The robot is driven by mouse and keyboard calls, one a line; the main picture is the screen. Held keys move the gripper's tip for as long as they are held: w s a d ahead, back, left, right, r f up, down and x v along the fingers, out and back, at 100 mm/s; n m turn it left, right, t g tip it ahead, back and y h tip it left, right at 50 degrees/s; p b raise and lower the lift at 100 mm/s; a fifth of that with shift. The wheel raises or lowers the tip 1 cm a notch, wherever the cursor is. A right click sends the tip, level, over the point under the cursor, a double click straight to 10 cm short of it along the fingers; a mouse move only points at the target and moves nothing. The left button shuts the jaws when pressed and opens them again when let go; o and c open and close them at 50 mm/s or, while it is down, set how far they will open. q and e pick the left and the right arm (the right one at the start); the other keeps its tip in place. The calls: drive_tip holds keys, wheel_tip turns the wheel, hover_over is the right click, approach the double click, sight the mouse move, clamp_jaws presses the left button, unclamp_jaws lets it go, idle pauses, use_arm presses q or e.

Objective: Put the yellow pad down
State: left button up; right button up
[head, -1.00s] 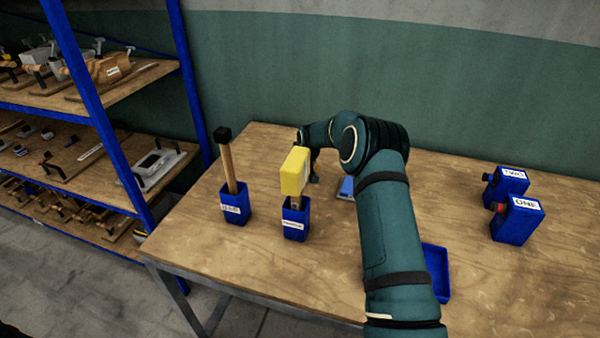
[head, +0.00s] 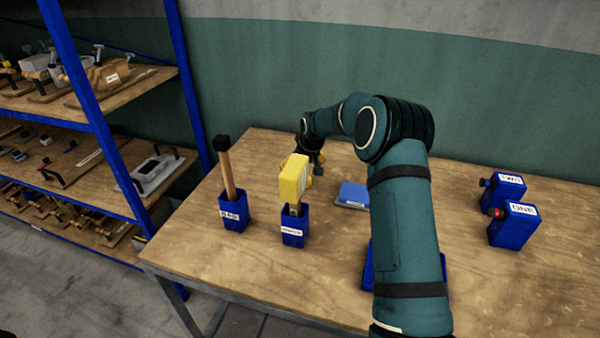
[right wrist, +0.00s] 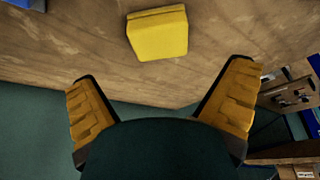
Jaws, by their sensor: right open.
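The yellow pad (right wrist: 158,36) shows in the right wrist view as a squarish block that seems to lie flat on the wooden table. My right gripper (right wrist: 160,98) is open and empty, its two fingers spread apart with a gap between them and the pad. In the head view my right gripper (head: 308,158) is at the far side of the table, partly behind a yellow-headed mallet (head: 294,177). That mallet hides most of the pad's area there. My left gripper is not in view.
The mallet stands in a blue holder (head: 294,229), beside a black-headed mallet (head: 228,180) in another holder (head: 233,213). A flat blue pad (head: 353,195) lies right of them. Blue boxes marked ONE (head: 514,226) and TWO (head: 507,188) stand right. Shelving (head: 100,155) is left.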

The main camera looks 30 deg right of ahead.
drive_tip(key=shift+v, duration=2.05)
drive_tip(key=shift+s+f, duration=0.1)
